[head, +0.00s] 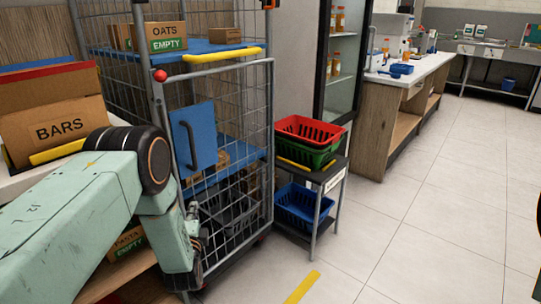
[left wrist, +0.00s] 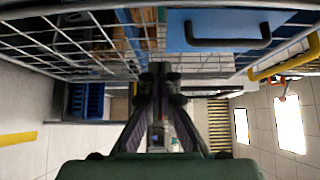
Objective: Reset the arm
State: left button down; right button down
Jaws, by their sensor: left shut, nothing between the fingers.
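My left arm comes in from the left in the head view, bent at the elbow with its forearm pointing down. My left gripper (head: 198,240) is low beside the wire cage cart (head: 235,150), partly hidden by the wrist. In the left wrist view the fingers of the left gripper (left wrist: 160,76) are together with nothing held. The cart's mesh (left wrist: 60,45) and its blue panel with a dark handle (left wrist: 225,32) show beyond them. I cannot tell whether the gripper touches the cart. My right gripper is not clearly in view.
A BARS box (head: 55,130) stands on the left shelf. An OATS box (head: 165,38) is on the cart. Red basket (head: 310,130) and blue basket (head: 303,203) sit on a small rack (head: 335,180). A counter (head: 375,110) stands behind. The tiled floor (head: 430,210) at right is clear.

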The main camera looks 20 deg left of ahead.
pick_arm(q)
jog(key=s+d+f+n+g+h, duration=0.3)
jog(key=s+d+f+n+g, duration=0.15)
jog(key=s+f, duration=0.25)
jog(key=s+d+f+n+g+h, duration=0.25)
jog(key=s+d+f+n, duration=0.25)
jog(key=s+f, duration=0.25)
jog(key=s+d+r+n+g, duration=0.1)
jog(key=s+d+g, duration=0.2)
jog(key=s, duration=0.6)
jog(key=s+d+r+n+g+h+p, duration=0.1)
jog(key=s+d+g, duration=0.2)
jog(key=s, duration=0.6)
jog(key=s+d+r+n+g+h+p, duration=0.1)
jog(key=s+d+n+g, duration=0.1)
jog(key=s, duration=0.7)
jog(key=shift+s+d+g, duration=0.15)
jog(key=shift+d+g, duration=0.3)
jog(key=shift+g, duration=0.15)
